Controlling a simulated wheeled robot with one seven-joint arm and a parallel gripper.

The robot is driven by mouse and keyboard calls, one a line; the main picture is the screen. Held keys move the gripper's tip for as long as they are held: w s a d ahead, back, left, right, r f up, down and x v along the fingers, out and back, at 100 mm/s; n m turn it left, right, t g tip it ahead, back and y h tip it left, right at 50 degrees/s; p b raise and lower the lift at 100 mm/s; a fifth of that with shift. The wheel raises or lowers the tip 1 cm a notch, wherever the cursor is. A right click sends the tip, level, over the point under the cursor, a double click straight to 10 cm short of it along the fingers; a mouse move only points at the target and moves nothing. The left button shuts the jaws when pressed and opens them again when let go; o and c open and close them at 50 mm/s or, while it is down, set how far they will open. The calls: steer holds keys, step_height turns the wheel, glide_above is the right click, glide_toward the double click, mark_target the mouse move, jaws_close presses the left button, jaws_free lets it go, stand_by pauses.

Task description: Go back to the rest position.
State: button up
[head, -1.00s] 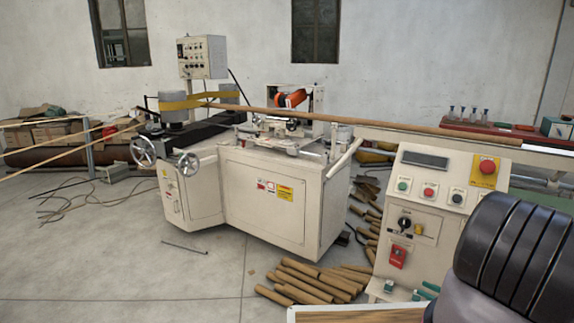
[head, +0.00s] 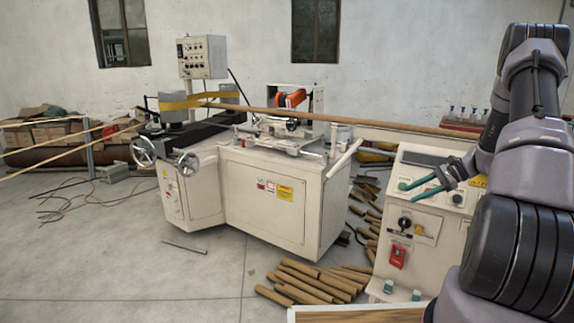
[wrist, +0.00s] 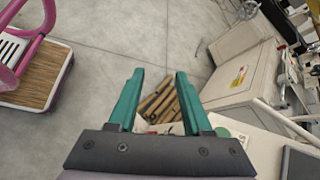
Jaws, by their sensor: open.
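My gripper (head: 402,195) shows at the right in the head view, its two teal fingers pointing left in front of the cream control console (head: 388,230). In the wrist view my gripper (wrist: 160,73) is open, with nothing between the fingers. The floor and several cardboard tubes (wrist: 162,100) show beyond its fingertips. My arm and gripper hide part of the console's upper panel, including most of its buttons. A black knob (head: 405,223) and a red switch (head: 397,256) stay in view.
The cream winder machine (head: 275,200) stands at the middle, with a long brown tube (head: 370,121) running right from it. Cardboard tubes (head: 300,283) lie on the floor between machine and console. A pink-framed cart (wrist: 40,75) shows in the wrist view.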

steer(key=s+a+r+n+h, duration=0.2)
steer(key=s+a+r, duration=0.15)
steer(key=r, duration=0.45)
steer(key=s+a+r+n+h, duration=0.2)
steer(key=s+a+r, duration=0.1)
steer(key=a+r, duration=0.3)
steer(key=s+a+r+n+h, duration=0.2)
steer(key=s+a+r, duration=0.15)
steer(key=r, duration=0.55)
steer(key=s+a+r+n+t+h, duration=0.1)
steer(key=s+r, duration=0.3)
steer(key=s, duration=0.5)
steer(key=s+a+r+n+t+h, duration=0.2)
steer(key=s+a+r+n+t, duration=0.1)
steer(key=s, duration=0.7)
step_height(320, 180, up, 2)
steer(key=shift+a+n+t, duration=0.4)
steer(key=shift+a, duration=0.25)
